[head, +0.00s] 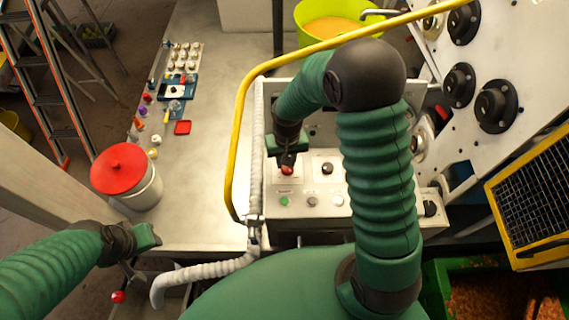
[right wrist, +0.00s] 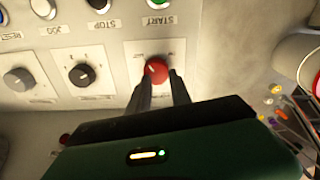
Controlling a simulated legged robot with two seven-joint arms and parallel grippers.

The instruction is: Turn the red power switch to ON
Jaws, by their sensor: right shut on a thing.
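The red power switch (head: 287,170) is a small round knob on the white control panel (head: 320,212). In the right wrist view the red knob (right wrist: 156,71) sits between the fingertips of my right gripper (right wrist: 160,80), which is shut on it. The white mark on the knob points to the upper left in that view; the small labels around it are too blurred to read surely. In the head view my right gripper (head: 287,160) comes down over the knob and partly hides it. My left gripper (head: 150,238) is over the left side, away from the panel; its finger opening is unclear.
Next to the switch are a dark knob (right wrist: 81,75), a grey knob (right wrist: 18,79), and green START (right wrist: 159,3) and black STOP (right wrist: 99,4) buttons. A yellow bar (head: 240,130) arches left of the panel. A red-lidded bucket (head: 122,170) stands on the left.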

